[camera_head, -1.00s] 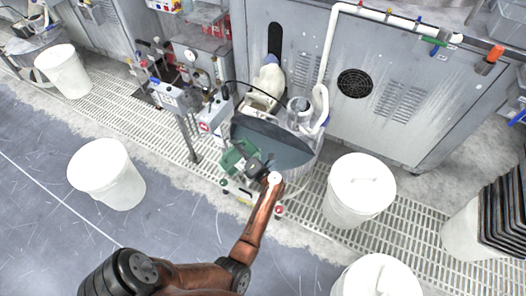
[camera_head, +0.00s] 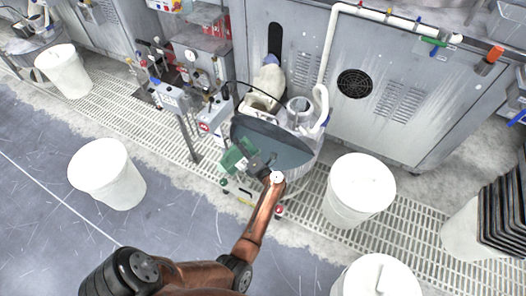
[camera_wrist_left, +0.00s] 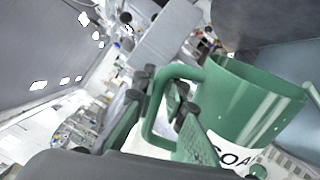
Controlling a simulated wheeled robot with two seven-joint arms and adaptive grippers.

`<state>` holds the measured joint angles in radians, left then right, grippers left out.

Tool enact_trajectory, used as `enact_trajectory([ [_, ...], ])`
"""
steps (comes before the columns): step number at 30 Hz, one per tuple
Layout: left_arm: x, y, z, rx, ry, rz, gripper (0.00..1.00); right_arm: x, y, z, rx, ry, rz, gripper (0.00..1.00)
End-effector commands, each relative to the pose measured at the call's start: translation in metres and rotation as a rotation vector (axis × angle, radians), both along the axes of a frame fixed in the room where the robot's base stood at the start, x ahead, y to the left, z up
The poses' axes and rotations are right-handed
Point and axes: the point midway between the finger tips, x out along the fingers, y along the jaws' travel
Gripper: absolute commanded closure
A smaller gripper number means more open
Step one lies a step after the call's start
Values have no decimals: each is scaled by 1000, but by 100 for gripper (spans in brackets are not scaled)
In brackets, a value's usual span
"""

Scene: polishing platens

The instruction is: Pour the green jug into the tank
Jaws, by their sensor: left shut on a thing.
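The green jug (camera_head: 234,157) is at the left front edge of the round tank (camera_head: 292,155), which shows a dark grey-blue inside. My left gripper (camera_head: 259,165) is shut on the jug's handle. The gripper's fingers (camera_wrist_left: 165,108) are around the handle. The jug's contents are hidden, and no stream shows. My right gripper is not in view.
White buckets stand left (camera_head: 107,176) and right (camera_head: 357,190) of the tank, with another at the front right (camera_head: 377,278). A white container (camera_head: 268,82) and a grey cylinder (camera_head: 298,108) are behind the tank. A control box on a post (camera_head: 178,100) stands to its left.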

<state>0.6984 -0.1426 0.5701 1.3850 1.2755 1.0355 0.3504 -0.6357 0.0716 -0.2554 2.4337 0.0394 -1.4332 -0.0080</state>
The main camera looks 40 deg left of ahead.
Motion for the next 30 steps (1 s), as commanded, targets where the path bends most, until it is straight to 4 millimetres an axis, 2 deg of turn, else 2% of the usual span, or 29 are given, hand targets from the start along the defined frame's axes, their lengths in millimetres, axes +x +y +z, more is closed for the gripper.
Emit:
enact_trajectory([
  [30, 4, -1, 2, 15, 53, 0, 100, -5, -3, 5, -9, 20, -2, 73],
])
